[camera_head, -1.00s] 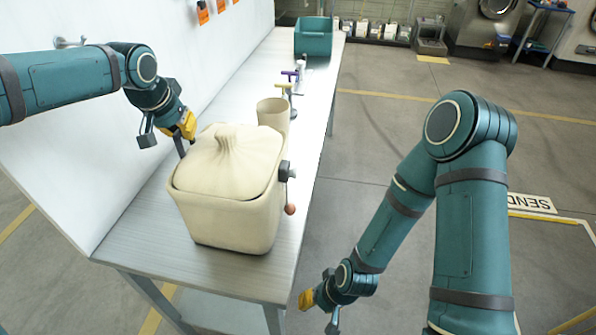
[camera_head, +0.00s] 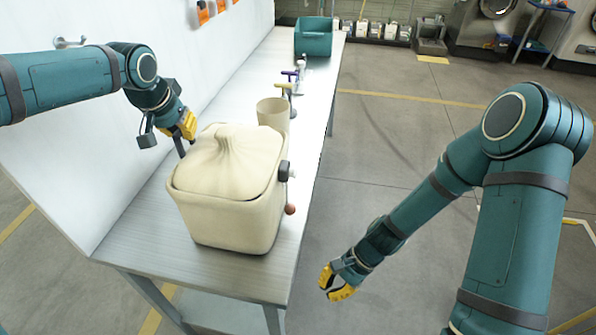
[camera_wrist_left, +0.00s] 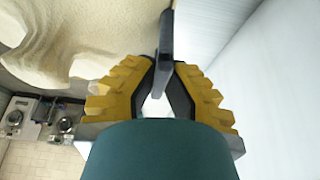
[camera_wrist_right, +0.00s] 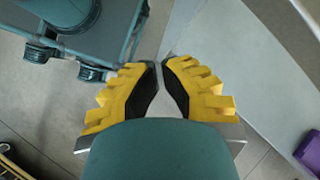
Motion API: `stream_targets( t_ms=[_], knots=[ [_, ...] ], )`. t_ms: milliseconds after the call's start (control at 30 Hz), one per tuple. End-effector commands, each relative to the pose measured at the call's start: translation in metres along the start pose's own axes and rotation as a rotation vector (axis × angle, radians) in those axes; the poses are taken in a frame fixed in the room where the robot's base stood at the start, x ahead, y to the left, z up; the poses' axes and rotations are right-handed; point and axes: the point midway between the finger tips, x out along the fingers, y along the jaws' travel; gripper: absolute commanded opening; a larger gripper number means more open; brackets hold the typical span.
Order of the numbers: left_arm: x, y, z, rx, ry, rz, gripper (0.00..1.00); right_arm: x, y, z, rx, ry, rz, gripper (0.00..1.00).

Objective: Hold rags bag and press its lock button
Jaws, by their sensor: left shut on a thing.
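The rags bag (camera_head: 225,205) is a cream, box-shaped bag with a gathered lid, upright on the bench. My left gripper (camera_head: 184,141) is at the bag's far left side, shut on a dark upright bar, the bag's handle (camera_wrist_left: 167,45), which shows between its fingertips in the left wrist view. A dark block with a pale knob (camera_head: 286,171) sits on the bag's right side, with a reddish ball (camera_head: 291,209) below it. I cannot tell which is the lock button. My right gripper (camera_head: 328,288) is empty, its fingers apart, low over the floor right of the bench.
The grey bench (camera_head: 150,225) runs away from me beside a white wall panel. Behind the bag stand a cream cup (camera_head: 272,114), small coloured-handled items (camera_head: 288,80) and a teal bin (camera_head: 313,38). The floor right of the bench is open.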

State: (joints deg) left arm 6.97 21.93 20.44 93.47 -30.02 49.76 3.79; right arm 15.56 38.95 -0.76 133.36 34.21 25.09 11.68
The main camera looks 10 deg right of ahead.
Motion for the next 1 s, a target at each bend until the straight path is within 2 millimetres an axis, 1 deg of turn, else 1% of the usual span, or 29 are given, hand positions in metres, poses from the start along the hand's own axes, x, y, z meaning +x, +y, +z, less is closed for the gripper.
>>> stream_targets(
  t_ms=[33,167,267,300,433,500,600,700,800,900,1000],
  knots=[
    [0.003,0.001,0.003,0.000,-0.009,0.002,0.00,-0.012,-0.009,0.002,0.074,-0.048,-0.042,0.00],
    [0.003,0.001,0.003,0.000,-0.009,0.002,0.00,-0.045,-0.037,0.012,0.257,-0.207,-0.164,0.00],
    [0.003,0.001,0.003,0.000,-0.009,0.002,0.00,-0.079,-0.061,0.019,0.369,-0.340,-0.274,0.00],
    [0.003,0.001,0.003,0.000,-0.009,0.002,0.00,-0.094,-0.071,0.021,0.407,-0.394,-0.321,0.00],
    [0.003,0.001,0.003,0.000,-0.010,0.002,0.00,-0.143,-0.097,0.026,0.484,-0.555,-0.460,0.00],
    [0.003,0.001,0.003,0.000,-0.010,0.002,0.00,-0.167,-0.107,0.028,0.507,-0.628,-0.523,0.00],
    [0.003,0.001,0.003,0.000,-0.010,0.002,0.00,-0.195,-0.116,0.029,0.522,-0.710,-0.595,0.00],
    [0.003,0.001,0.003,0.000,-0.010,0.003,0.00,-0.216,-0.122,0.030,0.525,-0.765,-0.644,0.00],
    [0.003,0.001,0.003,0.000,-0.010,0.003,0.00,-0.227,-0.124,0.031,0.525,-0.796,-0.670,0.00],
    [0.003,0.001,0.003,0.000,-0.010,0.003,0.00,-0.229,-0.128,0.033,0.525,-0.809,-0.679,0.00],
    [0.003,0.001,0.003,0.000,-0.010,0.003,0.00,-0.226,-0.133,0.037,0.523,-0.811,-0.678,0.00]
  ],
)
